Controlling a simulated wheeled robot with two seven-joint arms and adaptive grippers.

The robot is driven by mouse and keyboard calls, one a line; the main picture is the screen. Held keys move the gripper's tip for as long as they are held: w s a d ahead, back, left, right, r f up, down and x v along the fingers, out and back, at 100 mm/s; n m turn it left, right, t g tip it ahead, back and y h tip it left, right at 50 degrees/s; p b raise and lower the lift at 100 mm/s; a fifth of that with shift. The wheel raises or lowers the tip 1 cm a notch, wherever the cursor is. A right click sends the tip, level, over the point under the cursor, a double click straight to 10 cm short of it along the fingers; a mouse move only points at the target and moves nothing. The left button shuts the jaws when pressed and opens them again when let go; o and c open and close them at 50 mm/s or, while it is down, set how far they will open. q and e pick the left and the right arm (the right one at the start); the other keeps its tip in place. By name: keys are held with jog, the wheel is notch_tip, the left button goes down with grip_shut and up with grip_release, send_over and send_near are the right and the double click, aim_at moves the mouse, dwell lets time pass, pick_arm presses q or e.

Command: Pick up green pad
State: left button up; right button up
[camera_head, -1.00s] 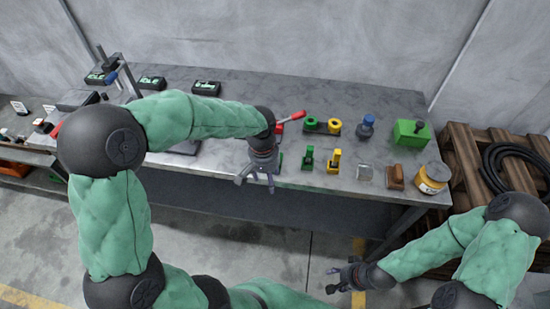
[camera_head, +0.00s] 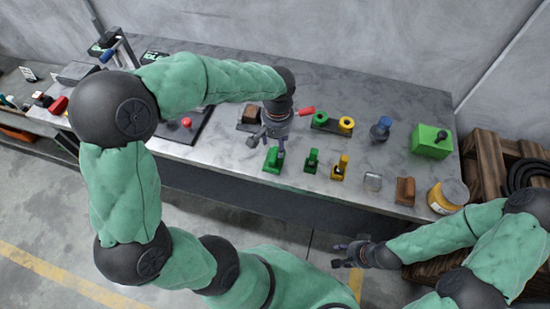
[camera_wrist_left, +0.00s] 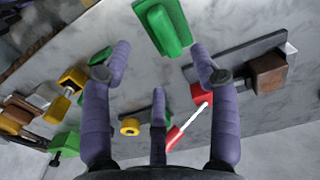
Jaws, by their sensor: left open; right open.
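The green pad (camera_head: 272,160), a green block with a raised part on top, sits near the front edge of the grey workbench. My left gripper (camera_head: 266,142) is open and empty, just behind and above the pad. In the left wrist view, the green pad (camera_wrist_left: 165,27) lies at the top centre, past the spread fingertips (camera_wrist_left: 160,62) and apart from them. My right gripper (camera_head: 345,255) is open and empty, low in front of the bench.
A green upright piece (camera_head: 312,160) and a yellow one (camera_head: 340,167) stand right of the pad. A red handle (camera_head: 306,111) and a brown block (camera_head: 250,114) are close to the left gripper. A green box (camera_head: 431,141) and a yellow jar (camera_head: 447,196) stand farther right.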

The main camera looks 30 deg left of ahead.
aim_at(276, 154)
pick_arm(q)
notch_tip(276, 154, down, 2)
jog(key=shift+w+f, duration=0.15)
jog(key=shift+f, duration=0.1)
jog(key=shift+f+b, duration=0.45)
jog(key=f+b, duration=0.1)
jog(key=f, duration=0.3)
jog(key=shift+s+a+f+b, duration=0.15)
jog(key=shift+s+a+b, duration=0.05)
jog(key=shift+b, duration=0.2)
jog(key=shift+c, duration=0.3)
grip_shut()
